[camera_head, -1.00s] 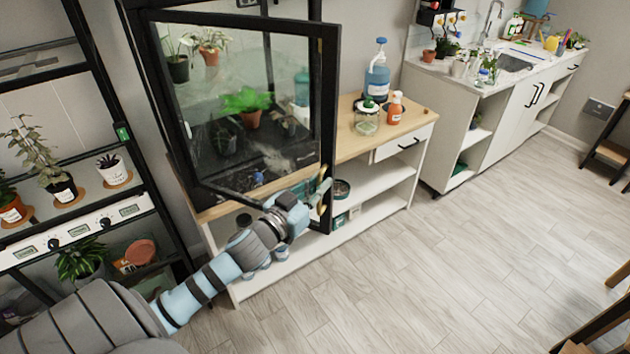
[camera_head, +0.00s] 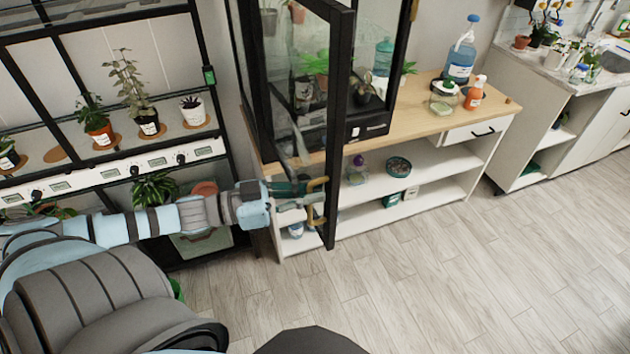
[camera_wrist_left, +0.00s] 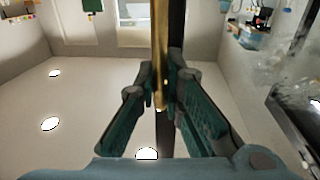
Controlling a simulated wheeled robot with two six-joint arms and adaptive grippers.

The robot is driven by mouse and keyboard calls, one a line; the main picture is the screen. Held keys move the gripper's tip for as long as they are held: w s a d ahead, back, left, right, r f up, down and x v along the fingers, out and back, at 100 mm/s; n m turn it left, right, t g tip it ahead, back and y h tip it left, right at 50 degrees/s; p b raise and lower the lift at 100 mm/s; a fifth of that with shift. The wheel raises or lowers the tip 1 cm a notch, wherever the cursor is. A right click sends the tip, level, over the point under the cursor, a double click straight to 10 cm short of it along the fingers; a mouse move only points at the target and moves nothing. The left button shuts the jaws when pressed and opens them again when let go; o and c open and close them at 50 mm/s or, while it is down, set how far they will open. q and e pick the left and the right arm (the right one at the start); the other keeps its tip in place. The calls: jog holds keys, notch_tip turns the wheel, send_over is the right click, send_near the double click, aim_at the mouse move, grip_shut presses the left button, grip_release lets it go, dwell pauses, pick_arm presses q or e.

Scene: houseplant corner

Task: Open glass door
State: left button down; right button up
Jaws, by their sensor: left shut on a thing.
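The glass door (camera_head: 340,100) has a black frame and stands swung well out from the glass cabinet (camera_head: 384,110) on the wooden counter. Its brass handle (camera_head: 316,184) is on the free edge, low down. My left gripper (camera_head: 308,192) is at this handle, with its fingers around it. In the left wrist view the handle (camera_wrist_left: 160,50) runs upright between the two teal fingers (camera_wrist_left: 158,100), with the black door frame (camera_wrist_left: 177,40) behind it. Plants show through the glass. My right gripper is not in view.
The wooden counter (camera_head: 425,117) has white shelves below and carries a blue pump bottle (camera_head: 460,62), a jar (camera_head: 443,98) and an orange bottle (camera_head: 475,93). A black plant rack (camera_head: 228,140) stands at the left, close behind my left arm. The floor (camera_head: 420,270) in front is clear.

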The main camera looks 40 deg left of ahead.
pick_arm(q)
jog(key=shift+s+a, duration=0.1)
jog(key=shift+s, duration=0.05)
jog(key=c, duration=1.7)
grip_release()
